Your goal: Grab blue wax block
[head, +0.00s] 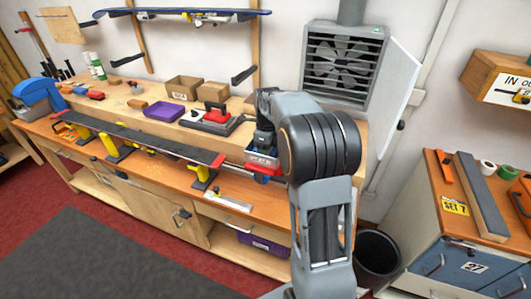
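I cannot make out a separate blue wax block for certain. My gripper (264,143) points down at the right end of the wooden bench, partly hidden by my own arm. Just below it is a small box-like item with red, white and blue parts (262,160). Whether my gripper touches this item cannot be told. The fingertips are too small and covered to show whether they are open or shut. Small coloured blocks, including a red one (96,95) and a brown one (137,104), lie on the raised shelf at the left.
A long dark ski or board (150,140) rests on yellow supports along the bench. A purple tray (164,111), cardboard boxes (183,87) and a red-handled tool (215,114) stand on the raised shelf. A black bin (377,262) and a drawer cabinet (470,265) stand at the right.

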